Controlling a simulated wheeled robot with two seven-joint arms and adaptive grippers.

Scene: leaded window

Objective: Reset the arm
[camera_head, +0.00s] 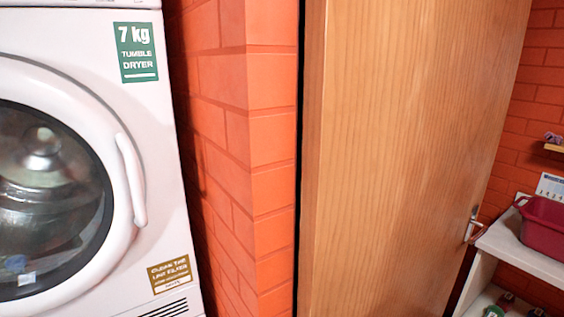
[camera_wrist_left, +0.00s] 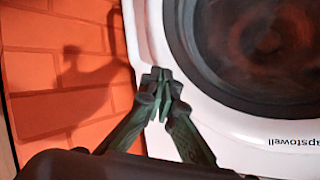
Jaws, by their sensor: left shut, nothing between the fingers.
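My left gripper (camera_wrist_left: 163,88) shows only in the left wrist view. Its two dark fingers are together with nothing between them. In that picture the fingertips overlap the edge of a white appliance (camera_wrist_left: 225,140) with a round dark door window. Whether they touch it cannot be told. The appliance appears upside down there, with part of a brand name readable. My right gripper is in neither view, and no arm shows in the head view.
A white tumble dryer (camera_head: 165,215) with a shut round door stands at left in the head view. An orange brick wall (camera_head: 272,150) stands beside it, then a wooden door (camera_head: 400,150) with a metal handle (camera_head: 472,223). A red basket (camera_head: 545,225) sits on a white shelf (camera_head: 520,247) at right.

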